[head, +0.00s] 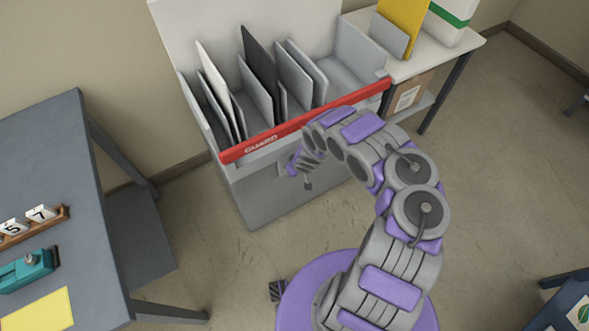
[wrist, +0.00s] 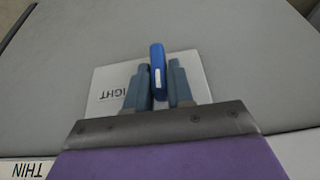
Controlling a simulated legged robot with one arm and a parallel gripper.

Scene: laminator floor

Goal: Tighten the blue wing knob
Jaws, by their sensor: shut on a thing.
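The blue wing knob (wrist: 157,62) stands up between the two fingers of my gripper (wrist: 159,82) in the wrist view. The fingers are shut on it, one on each side. A white mark shows on the knob's face. Behind it is a white label (wrist: 108,82) whose visible letters read "IGHT" upside down. The label is on a grey panel (wrist: 238,65). In the head view my gripper (head: 300,170) is at the front of the grey machine (head: 285,200), below the red guard bar, and the knob cannot be made out there.
The red guard bar (head: 305,122) crosses the machine front, with several upright sheets in slots behind it. A grey table (head: 95,225) stands at left. A white side table (head: 440,55) stands at upper right. Open floor (head: 490,170) lies to the right.

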